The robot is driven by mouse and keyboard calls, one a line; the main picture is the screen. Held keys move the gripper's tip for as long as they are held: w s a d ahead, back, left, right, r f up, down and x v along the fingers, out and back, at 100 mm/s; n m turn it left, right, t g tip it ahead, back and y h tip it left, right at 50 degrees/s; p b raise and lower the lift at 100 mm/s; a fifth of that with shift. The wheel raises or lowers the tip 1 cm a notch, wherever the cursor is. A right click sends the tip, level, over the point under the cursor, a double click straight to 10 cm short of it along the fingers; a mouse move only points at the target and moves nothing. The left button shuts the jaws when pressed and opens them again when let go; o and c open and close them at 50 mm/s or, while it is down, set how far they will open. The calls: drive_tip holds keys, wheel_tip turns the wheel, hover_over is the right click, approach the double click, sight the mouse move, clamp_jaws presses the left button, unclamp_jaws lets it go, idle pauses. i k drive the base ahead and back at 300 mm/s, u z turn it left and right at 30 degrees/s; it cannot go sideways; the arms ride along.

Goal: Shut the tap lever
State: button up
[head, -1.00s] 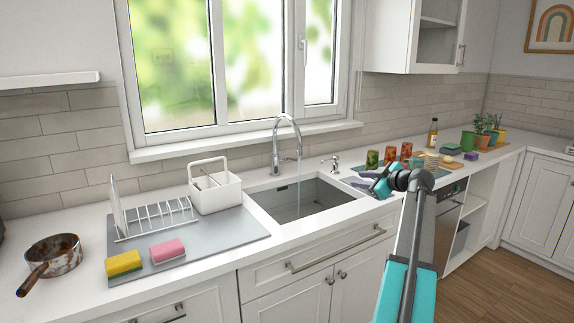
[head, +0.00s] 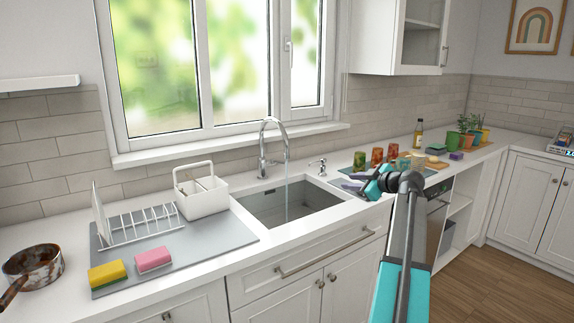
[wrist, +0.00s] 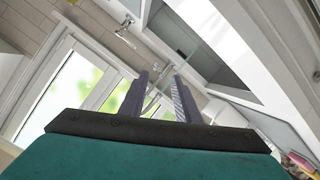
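The chrome tap (head: 263,155) stands upright behind the sink, its arched spout over the basin. A thin stream of water (head: 286,205) runs from it into the sink (head: 262,207). My gripper (head: 352,185) is to the right of the sink, above the counter and well apart from the tap. In the wrist view its two grey fingers (wrist: 163,85) are spread with a gap and nothing held between them.
A white caddy (head: 203,197) and dish rack (head: 140,226) are on the left. Patterned cups (head: 377,157) and other items crowd the counter behind my gripper. The window (head: 210,70) is behind the tap.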

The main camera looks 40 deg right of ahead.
sight(274, 163)
drive_tip(key=i, duration=0.9)
drive_tip(key=u, duration=0.05)
